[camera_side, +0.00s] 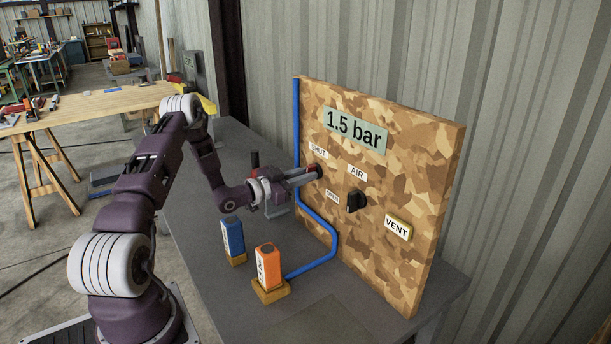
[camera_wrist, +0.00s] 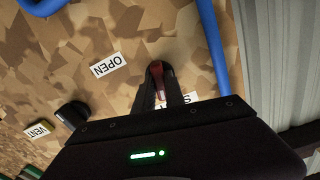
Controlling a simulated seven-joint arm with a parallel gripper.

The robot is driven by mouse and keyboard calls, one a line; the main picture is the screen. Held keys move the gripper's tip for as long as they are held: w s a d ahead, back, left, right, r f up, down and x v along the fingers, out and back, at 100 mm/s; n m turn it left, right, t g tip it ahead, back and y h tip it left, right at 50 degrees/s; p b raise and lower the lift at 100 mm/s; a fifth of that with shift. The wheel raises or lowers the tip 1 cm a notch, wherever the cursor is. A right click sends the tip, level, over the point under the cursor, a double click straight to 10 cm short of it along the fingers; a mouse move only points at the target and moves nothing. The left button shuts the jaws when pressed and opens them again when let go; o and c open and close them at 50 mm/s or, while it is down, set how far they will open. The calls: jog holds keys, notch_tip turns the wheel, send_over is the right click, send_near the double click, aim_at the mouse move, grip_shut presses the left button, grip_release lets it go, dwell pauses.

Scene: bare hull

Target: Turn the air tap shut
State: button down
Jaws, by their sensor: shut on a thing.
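My gripper (camera_side: 314,172) is at the left part of a camouflage-patterned panel (camera_side: 405,165), shut on a dark red handle between the SHUT label (camera_side: 318,151) and the OPEN label (camera_side: 332,194). In the wrist view my fingertips (camera_wrist: 162,88) close around this red tap handle (camera_wrist: 156,69). The SHUT label (camera_wrist: 190,97) is partly hidden behind a finger, and the OPEN label (camera_wrist: 107,64) is clear. The fingers cover much of the handle, so its exact angle is hard to tell. The AIR label (camera_side: 357,172) stands above a black knob (camera_side: 356,201).
A display (camera_side: 355,131) reads 1.5 bar. A yellow-edged VENT plate (camera_side: 398,228) is at the panel's lower right. A blue block (camera_side: 232,238) and an orange block (camera_side: 268,265) stand on the grey bench (camera_side: 205,255).

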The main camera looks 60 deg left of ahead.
jog(key=shift+n, duration=1.1)
jog(key=c, duration=1.4)
grip_release()
jog(key=s, duration=0.7)
